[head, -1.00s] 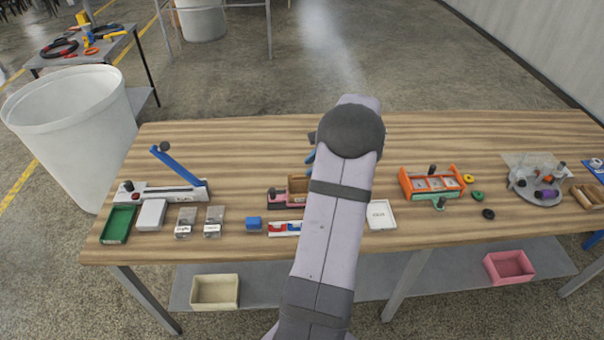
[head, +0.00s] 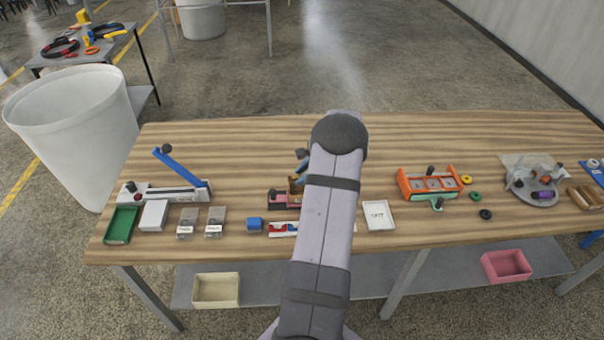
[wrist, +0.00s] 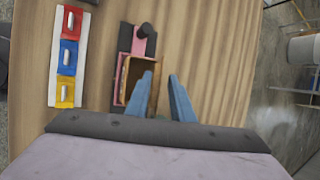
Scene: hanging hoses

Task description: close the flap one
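No part is plainly marked as flap one. The pink and black fixture (head: 279,201) with a brown wooden box (wrist: 129,80) and a dark knob (wrist: 146,31) stands at the table's middle, partly hidden by my arm in the head view. My gripper (wrist: 162,88) is open and empty, with two blue fingers. Its left finger overlaps the wooden box's right part in the wrist view; its right finger is over bare table. I cannot tell whether it touches. A white strip (wrist: 53,62) with red, blue and yellow tabs lies left of the fixture in the wrist view.
On the left stand a blue-levered device (head: 180,165), a green tray (head: 121,225) and clear boxes (head: 187,222). Right are a white tray (head: 379,215) and an orange fixture (head: 428,183). The table behind is clear.

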